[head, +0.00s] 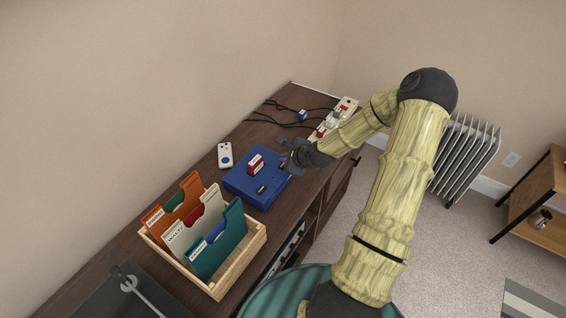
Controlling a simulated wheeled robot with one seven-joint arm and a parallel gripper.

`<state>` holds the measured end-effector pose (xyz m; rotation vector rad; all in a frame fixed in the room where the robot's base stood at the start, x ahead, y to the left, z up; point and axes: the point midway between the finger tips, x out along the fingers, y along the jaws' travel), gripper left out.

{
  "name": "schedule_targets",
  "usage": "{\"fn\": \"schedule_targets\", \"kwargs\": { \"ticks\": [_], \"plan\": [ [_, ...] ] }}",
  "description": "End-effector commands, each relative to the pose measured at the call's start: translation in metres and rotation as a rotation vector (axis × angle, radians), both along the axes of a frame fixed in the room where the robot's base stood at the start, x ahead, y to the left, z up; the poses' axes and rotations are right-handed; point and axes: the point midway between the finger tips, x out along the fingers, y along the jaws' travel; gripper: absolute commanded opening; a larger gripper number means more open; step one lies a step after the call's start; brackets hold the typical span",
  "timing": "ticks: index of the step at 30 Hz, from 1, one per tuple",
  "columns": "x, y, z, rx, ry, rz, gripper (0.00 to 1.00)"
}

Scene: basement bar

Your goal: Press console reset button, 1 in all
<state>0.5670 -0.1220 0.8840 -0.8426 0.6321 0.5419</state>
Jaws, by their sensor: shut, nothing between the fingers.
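The blue console (240,188) lies on the dark wooden cabinet. A red cartridge (256,164) stands up from its top. A small dark part (261,188) shows on its near side; I cannot tell whether it is the reset button. My gripper (283,150) is shut and empty. In the picture it is at the console's far right corner, right of the red cartridge. I cannot tell whether it touches the console, and it hides part of that corner.
A wooden crate (232,277) of labelled folders stands nearer. A white controller (225,155) lies left of the console. Behind are black cables, a small blue plug (302,115) and a power strip (346,106). The wall borders the cabinet (133,215) on the left.

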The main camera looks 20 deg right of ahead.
Motion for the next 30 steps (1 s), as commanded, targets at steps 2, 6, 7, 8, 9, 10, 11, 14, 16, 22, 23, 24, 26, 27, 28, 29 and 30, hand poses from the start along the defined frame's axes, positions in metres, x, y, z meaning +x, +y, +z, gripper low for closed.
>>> {"fn": "schedule_targets", "kwargs": {
  "ticks": [2,6,7,8,9,10,11,14,16,22,23,24,26,27,28,29,30],
  "plan": [
    [0.0,0.0,0.0,0.0,0.0,0.0,0.0],
    [0.0,0.0,-0.001,0.0,0.0,0.0,0.0],
    [0.0,0.0,0.0,0.0,0.0,0.0,0.0],
    [0.0,0.0,0.001,0.0,0.0,0.0,0.0],
    [0.0,0.0,0.003,0.0,0.0,0.0,0.0],
    [0.0,0.0,0.005,0.0,0.0,0.0,0.0],
    [0.0,0.0,0.008,0.0,0.0,0.0,0.0],
    [0.0,0.0,0.017,-0.001,0.0,0.001,0.0],
    [0.0,0.0,0.023,-0.001,0.0,0.001,0.0],
    [0.0,0.0,0.039,0.001,-0.001,0.001,0.0],
    [0.0,0.0,0.041,0.001,-0.001,0.001,0.0],
    [0.0,0.0,0.044,0.0,0.0,0.0,0.0],
    [0.0,0.0,0.049,0.0,0.0,0.0,0.0],
    [0.0,0.0,0.05,0.0,0.0,0.0,0.0],
    [0.0,0.0,0.051,0.0,0.0,0.0,0.0],
    [0.0,0.0,0.051,0.0,0.0,0.0,0.0],
    [0.0,0.0,0.051,0.0,0.0,0.0,0.0]
  ]
}}
